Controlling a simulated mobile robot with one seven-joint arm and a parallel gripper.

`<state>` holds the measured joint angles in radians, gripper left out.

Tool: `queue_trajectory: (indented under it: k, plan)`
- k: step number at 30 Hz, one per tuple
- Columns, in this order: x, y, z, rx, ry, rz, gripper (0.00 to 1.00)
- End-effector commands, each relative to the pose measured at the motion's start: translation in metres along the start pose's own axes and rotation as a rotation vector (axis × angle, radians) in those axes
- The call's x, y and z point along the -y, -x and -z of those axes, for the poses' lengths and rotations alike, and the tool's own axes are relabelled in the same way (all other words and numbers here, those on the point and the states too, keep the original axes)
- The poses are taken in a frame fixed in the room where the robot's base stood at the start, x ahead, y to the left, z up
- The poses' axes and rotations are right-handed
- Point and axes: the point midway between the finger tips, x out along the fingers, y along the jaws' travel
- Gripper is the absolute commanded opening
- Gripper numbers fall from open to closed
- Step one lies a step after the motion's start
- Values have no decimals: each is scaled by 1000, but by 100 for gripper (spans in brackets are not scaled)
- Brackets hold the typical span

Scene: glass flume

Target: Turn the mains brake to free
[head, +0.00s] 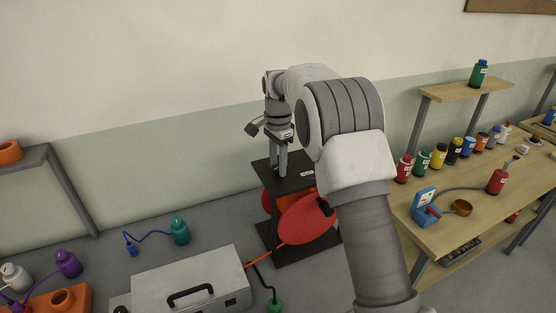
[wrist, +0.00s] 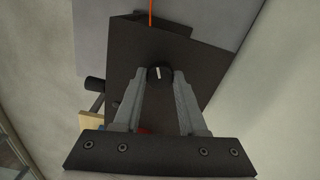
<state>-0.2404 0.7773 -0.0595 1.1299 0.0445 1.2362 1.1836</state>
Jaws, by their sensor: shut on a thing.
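The mains brake knob (wrist: 160,73) is a small round black knob with a white pointer line, on the dark top plate of a reel stand. In the wrist view the line runs nearly straight up and down the picture. My gripper (wrist: 160,76) is above the plate, with its two fingers shut on the knob from both sides. In the head view my gripper (head: 281,172) points down onto the stand's top plate (head: 262,167), and the knob is hidden by the fingers. A small white label (head: 307,174) lies right of the fingers, too small to read.
A red reel (head: 305,220) hangs in the stand, with an orange cable (head: 262,256) leading to a grey case (head: 192,281). A wooden bench (head: 440,222) with several bottles stands right of my arm. The wall is close behind the stand.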

Motion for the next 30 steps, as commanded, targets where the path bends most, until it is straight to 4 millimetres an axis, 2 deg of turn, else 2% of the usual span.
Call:
queue_trajectory:
  k: [30]
  plan:
    - [0,1,1,-2,930,2,0]
